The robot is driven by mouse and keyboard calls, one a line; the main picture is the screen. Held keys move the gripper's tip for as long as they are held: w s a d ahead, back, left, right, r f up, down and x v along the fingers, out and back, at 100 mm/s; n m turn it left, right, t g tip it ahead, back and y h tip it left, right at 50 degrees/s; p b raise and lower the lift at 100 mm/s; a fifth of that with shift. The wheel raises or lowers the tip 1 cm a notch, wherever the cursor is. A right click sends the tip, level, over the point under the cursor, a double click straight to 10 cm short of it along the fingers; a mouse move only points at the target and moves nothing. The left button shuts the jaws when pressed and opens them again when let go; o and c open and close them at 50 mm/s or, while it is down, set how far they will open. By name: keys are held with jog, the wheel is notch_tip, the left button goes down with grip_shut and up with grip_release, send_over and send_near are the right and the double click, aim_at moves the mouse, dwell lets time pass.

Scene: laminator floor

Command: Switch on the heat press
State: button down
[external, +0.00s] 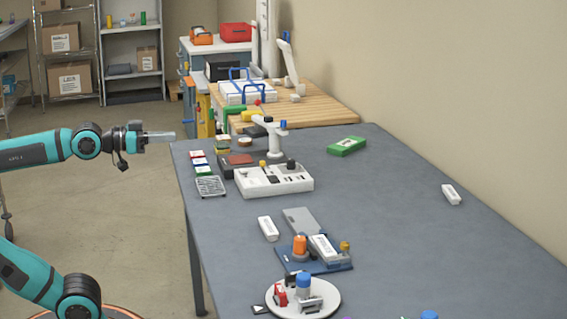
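My gripper (162,136) is at the left, level in the air just off the left edge of the grey table, pointing right. Its fingers overlap from this side, so I cannot tell if it is open or shut. I see nothing clearly held.
Small coloured cards (197,158) and a wire rack (211,187) lie near the table's left edge. A blue tray (318,265) and a round white stand (330,300) are nearer. A green box (346,147) lies farther back. The table's right side is mostly clear.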

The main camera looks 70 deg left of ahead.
jog(key=w+a+f+g, duration=0.2)
jog(key=w+a, duration=0.3)
jog(key=a, duration=0.4)
jog(key=w+a+f+g+h, duration=0.1)
jog(key=w+a+f+g, duration=0.2)
jog(key=w+a, duration=0.3)
jog(key=w+a+f+g, duration=0.3)
jog(key=w+a, duration=0.3)
jog(key=a, duration=0.6)
jog(key=shift+f+n+h, duration=0.3)
jog(key=shift+f, duration=0.05)
jog(key=shift+w+f, duration=0.1)
jog(key=shift+w, duration=0.05)
send_over(244, 171)
jog(key=s+a, duration=0.2)
notch_tip(244, 171, down, 6)
jog(key=f, duration=0.3)
jog(key=shift+w+d+f, duration=0.15)
jog(key=shift+d+f, duration=0.05)
jog(key=shift+d, duration=0.2)
jog(key=shift+d+f, duration=0.1)
jog(key=shift+f, duration=0.6)
